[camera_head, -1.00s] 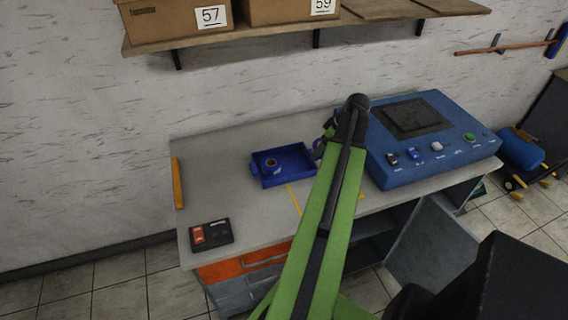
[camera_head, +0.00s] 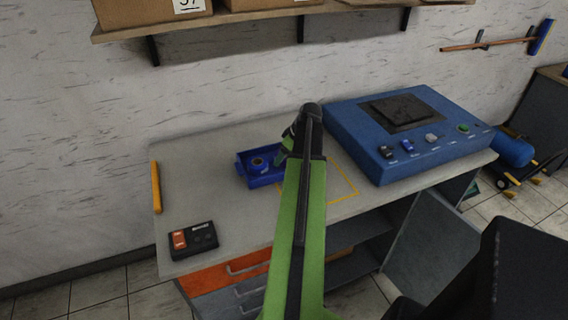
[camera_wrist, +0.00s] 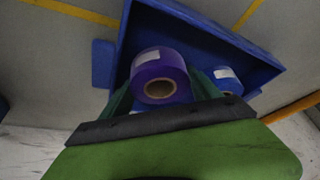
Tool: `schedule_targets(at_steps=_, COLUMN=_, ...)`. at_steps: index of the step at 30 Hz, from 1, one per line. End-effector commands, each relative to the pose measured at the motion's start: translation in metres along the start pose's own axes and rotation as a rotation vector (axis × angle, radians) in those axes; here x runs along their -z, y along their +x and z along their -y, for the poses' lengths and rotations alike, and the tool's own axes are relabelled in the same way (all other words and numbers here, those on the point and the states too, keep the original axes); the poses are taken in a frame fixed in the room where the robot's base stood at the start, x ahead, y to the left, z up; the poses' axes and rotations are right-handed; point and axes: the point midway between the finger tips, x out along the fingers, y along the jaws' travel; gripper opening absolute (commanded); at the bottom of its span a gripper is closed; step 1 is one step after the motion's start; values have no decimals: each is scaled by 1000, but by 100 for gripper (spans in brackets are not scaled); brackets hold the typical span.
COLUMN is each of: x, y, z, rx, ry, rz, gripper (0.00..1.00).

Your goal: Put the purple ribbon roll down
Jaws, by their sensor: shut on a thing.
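The purple ribbon roll (camera_wrist: 157,78) is held between the fingers of my gripper (camera_wrist: 165,98) in the wrist view. The gripper is shut on it. The roll appears over or within the blue tray (camera_wrist: 190,32); I cannot tell whether it touches the tray floor. A blue roll (camera_wrist: 228,80) is beside it in the tray, and more blue shows beneath or behind the purple roll. In the head view, my gripper (camera_head: 285,152) is at the right side of the blue tray (camera_head: 242,170), with my arm hiding the purple roll. A blue roll (camera_head: 259,162) shows inside the tray.
A blue machine (camera_head: 370,150) with a black plate and knobs stands on the bench to the right.

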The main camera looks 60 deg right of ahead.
Motion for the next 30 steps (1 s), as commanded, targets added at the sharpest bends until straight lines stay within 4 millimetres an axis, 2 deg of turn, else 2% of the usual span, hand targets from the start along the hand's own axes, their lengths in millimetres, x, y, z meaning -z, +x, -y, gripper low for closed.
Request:
schedule_targets(at_steps=10, x=-3, y=4, z=0, rx=0, ry=1, rz=0, gripper=29)
schedule_targets(at_steps=11, x=-2, y=3, z=0, rx=0, ry=1, rz=0, gripper=74)
schedule_targets(at_steps=12, x=-2, y=3, z=0, rx=0, ry=1, rz=0, gripper=79)
schedule_targets(at_steps=23, x=-1, y=0, z=-1, rx=-1, ry=1, rz=0, gripper=81)
schedule_targets(at_steps=26, x=0, y=-8, z=-1, rx=-1, ry=2, rz=0, gripper=81)
schedule_targets(at_steps=30, x=2, y=-31, z=0, rx=-1, ry=3, rz=0, gripper=81)
